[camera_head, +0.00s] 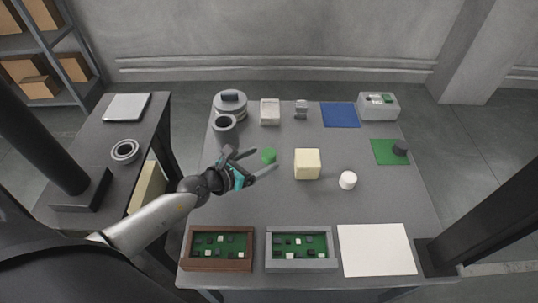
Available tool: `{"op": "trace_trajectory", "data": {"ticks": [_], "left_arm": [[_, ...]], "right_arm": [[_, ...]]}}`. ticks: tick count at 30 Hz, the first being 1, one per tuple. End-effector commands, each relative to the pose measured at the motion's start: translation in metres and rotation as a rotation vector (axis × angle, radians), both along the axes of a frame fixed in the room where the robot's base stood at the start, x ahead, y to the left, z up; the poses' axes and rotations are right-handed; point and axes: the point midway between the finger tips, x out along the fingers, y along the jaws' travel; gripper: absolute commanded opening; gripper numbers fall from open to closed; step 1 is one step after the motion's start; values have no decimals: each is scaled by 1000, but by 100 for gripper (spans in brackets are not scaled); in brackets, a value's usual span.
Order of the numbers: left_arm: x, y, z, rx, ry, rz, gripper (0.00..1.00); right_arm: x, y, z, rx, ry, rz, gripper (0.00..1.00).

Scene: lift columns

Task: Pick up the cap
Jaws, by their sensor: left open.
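Two small round things could be the cap, and I cannot tell which one it is. A low green round piece (268,156) lies on the grey table, left of centre. A white short cylinder (348,180) stands farther right. My left gripper (265,160) reaches in from the left, open, with its fingers spread on either side of the green piece in the picture. Whether they are at its height or above it is unclear. Nothing is seen held in it. My right gripper is not in view.
A pale yellow block (307,164) stands right of the green piece. A dark grey cup (224,126) stands behind the gripper. Two trays with small parts, brown (185,247) and grey (301,266), and a white sheet (377,250) lie along the front edge. The middle front is clear.

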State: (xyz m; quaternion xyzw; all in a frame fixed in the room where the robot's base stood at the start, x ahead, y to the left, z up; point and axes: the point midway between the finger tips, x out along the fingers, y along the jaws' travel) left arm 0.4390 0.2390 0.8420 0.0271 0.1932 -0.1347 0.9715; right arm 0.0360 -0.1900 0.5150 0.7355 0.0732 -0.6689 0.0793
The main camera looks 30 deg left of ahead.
Motion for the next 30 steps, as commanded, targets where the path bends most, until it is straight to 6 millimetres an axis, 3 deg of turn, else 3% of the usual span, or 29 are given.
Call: {"op": "trace_trajectory", "data": {"ticks": [9,20,30], "left_arm": [[36,-6,-17,-1,-2,0,86],[43,-8,-19,-1,0,0,86],[43,-8,-19,0,0,0,49]], "right_arm": [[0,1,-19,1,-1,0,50],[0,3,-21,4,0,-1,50],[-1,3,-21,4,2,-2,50]]}}
